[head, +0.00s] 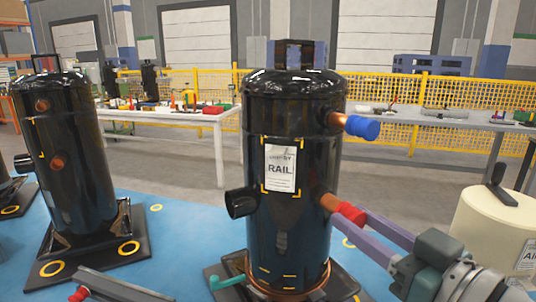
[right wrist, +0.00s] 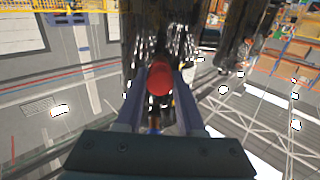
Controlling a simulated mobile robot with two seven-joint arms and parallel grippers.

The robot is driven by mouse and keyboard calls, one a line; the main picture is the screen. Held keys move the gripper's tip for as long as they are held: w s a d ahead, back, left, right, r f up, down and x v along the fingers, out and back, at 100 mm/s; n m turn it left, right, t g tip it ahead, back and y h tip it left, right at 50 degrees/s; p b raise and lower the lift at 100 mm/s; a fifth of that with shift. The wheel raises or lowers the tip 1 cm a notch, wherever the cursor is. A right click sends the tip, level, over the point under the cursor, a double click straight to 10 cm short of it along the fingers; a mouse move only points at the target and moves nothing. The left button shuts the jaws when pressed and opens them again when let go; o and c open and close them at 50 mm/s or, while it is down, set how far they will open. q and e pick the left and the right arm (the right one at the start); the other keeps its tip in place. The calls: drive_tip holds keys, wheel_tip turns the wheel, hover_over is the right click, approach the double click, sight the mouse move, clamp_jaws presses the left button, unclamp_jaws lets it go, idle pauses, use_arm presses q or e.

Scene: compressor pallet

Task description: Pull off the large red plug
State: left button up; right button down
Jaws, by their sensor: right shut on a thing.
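The large red plug (head: 350,213) sits on the end of a copper stub low on the right side of the black compressor (head: 260,220). My right gripper (head: 354,211) reaches in from the lower right and is shut on the plug. In the right wrist view the plug (right wrist: 159,78) lies between the two fingers of the right gripper (right wrist: 160,80), with the dark compressor body beyond. The plug's far side and its join with the stub are partly hidden. I do not see my left gripper.
A blue plug (head: 362,127) caps the upper copper stub. A second black compressor (head: 65,150) stands at left. A cream tank (head: 492,225) stands at right, close to my right arm. A dark grey bar (head: 120,288) crosses the lower left. Tables and yellow fencing (head: 420,90) lie behind.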

sight(360, 222)
idle(0.8)
drive_tip(key=shift+s+r, duration=0.1)
drive_tip(key=shift+s, duration=0.1)
drive_tip(key=shift+s+d+p, duration=0.35)
drive_tip(key=shift+s+p, duration=0.05)
drive_tip(key=shift+s, duration=0.1)
drive_tip(key=shift+p+v, duration=0.9)
drive_tip(key=shift+v, duration=1.05)
drive_tip(key=shift+s+d, duration=0.15)
drive_tip(key=shift+s, duration=0.1)
